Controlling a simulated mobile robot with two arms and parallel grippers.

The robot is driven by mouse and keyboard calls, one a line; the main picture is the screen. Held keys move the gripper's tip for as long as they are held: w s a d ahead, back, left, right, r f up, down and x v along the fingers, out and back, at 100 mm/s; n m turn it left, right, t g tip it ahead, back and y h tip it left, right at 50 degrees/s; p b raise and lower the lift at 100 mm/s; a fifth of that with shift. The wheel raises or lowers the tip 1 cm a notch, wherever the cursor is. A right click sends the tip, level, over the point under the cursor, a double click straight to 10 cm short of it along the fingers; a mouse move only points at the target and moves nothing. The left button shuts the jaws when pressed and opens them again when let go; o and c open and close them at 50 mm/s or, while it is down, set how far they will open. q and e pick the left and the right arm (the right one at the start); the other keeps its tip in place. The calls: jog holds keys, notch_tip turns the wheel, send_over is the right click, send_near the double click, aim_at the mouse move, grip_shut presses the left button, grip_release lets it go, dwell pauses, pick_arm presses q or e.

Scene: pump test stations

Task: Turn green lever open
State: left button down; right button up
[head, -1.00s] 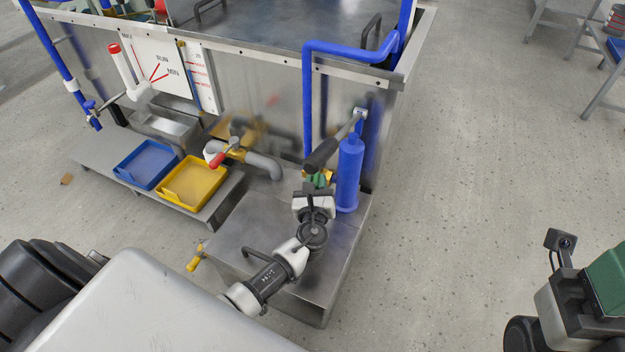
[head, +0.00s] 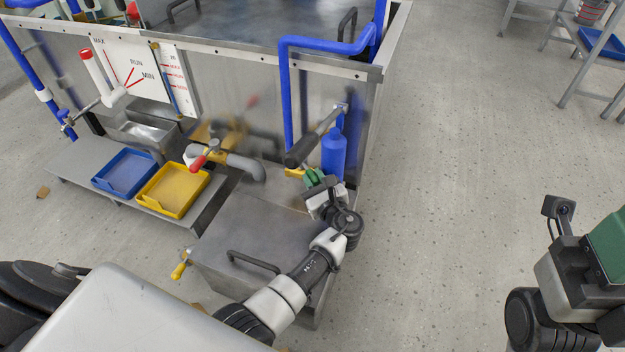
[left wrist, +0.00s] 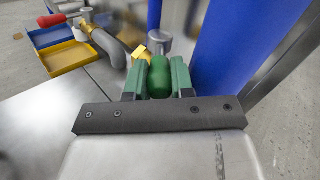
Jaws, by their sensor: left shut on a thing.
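The green lever (left wrist: 159,77) has a rounded green grip, seen end-on between the two green fingers in the left wrist view. My left gripper (head: 316,179) is shut on it, in front of the blue cylinder's foot in the head view. The lever's yellow valve body (head: 296,172) shows just left of the gripper, and in the left wrist view (left wrist: 141,53) it lies beyond the fingers. In the head view, gripper and lever merge, so the lever's exact angle is unclear. My right gripper (head: 604,250) is partly in view at the right edge; its jaws cannot be read.
A blue cylinder (head: 334,153) stands close behind the left gripper. A dark-handled lever (head: 305,146) reaches over the valve. A red-handled valve (head: 205,154), a yellow tray (head: 173,190) and a blue tray (head: 125,171) are to the left.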

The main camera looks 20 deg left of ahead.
pick_arm(q)
jog(key=c, duration=1)
grip_release()
jog(key=shift+o, duration=0.2)
jog(key=shift+r, duration=0.1)
